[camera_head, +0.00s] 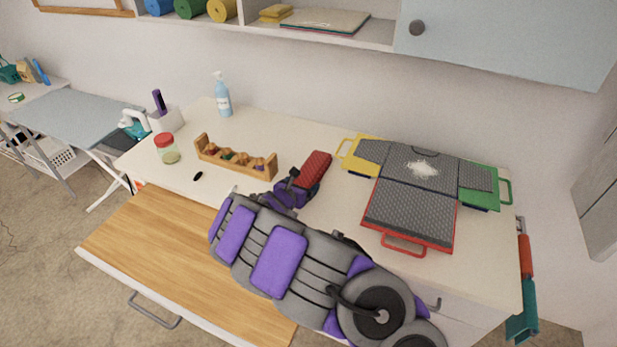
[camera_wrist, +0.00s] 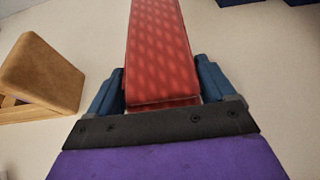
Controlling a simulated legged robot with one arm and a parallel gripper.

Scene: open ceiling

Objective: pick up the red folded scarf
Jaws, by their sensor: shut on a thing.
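The red folded scarf (camera_head: 316,168) is a flat, patterned red bundle above the white countertop, right of the wooden rack. It also shows in the wrist view (camera_wrist: 161,50), running up from between the fingers. My gripper (camera_head: 294,187) is shut on its near end. In the wrist view, the blue fingers of my gripper (camera_wrist: 163,88) press on both sides of the scarf. I cannot tell whether the scarf touches the counter.
A wooden rack (camera_head: 236,159) with small items stands close left of the scarf. Yellow, green and red-edged grey trays (camera_head: 409,216) lie to the right. A jar (camera_head: 166,149) and a spray bottle (camera_head: 222,97) stand further left. An open wooden drawer (camera_head: 160,245) is in front.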

